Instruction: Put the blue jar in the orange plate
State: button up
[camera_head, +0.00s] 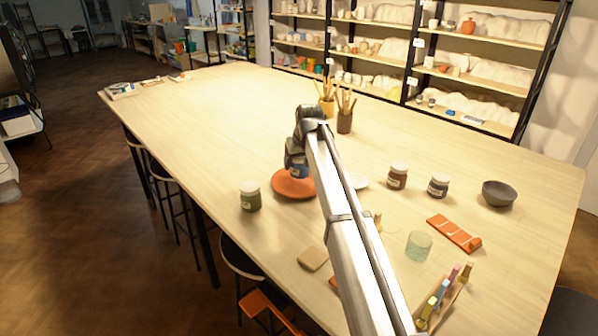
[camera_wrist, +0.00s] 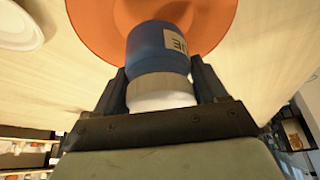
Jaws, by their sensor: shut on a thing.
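The blue jar (camera_wrist: 157,48) has a pale lid and a white label. My gripper (camera_wrist: 160,92) is shut on it around the lid end, with a dark finger on each side. In the head view the blue jar (camera_head: 297,170) is upright below my gripper (camera_head: 296,158), over the orange plate (camera_head: 290,187). The orange plate (camera_wrist: 100,25) also shows behind the jar in the wrist view. I cannot tell whether the jar's base touches the plate. My arm hides the plate's right edge in the head view.
A green jar (camera_head: 250,197) stands just left of the plate. A white plate (camera_head: 357,182), a brown jar (camera_head: 397,177), a dark jar (camera_head: 438,186) and a grey bowl (camera_head: 499,194) are to the right. Brush pots (camera_head: 344,122) stand behind. The table's left part is mostly clear.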

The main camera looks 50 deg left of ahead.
aim_at(299, 171)
jog(key=shift+f, duration=1.8)
jog(key=o, duration=1.2)
jog(key=shift+f, duration=0.15)
jog(key=shift+o, duration=0.2)
jog(key=v, duration=1.2)
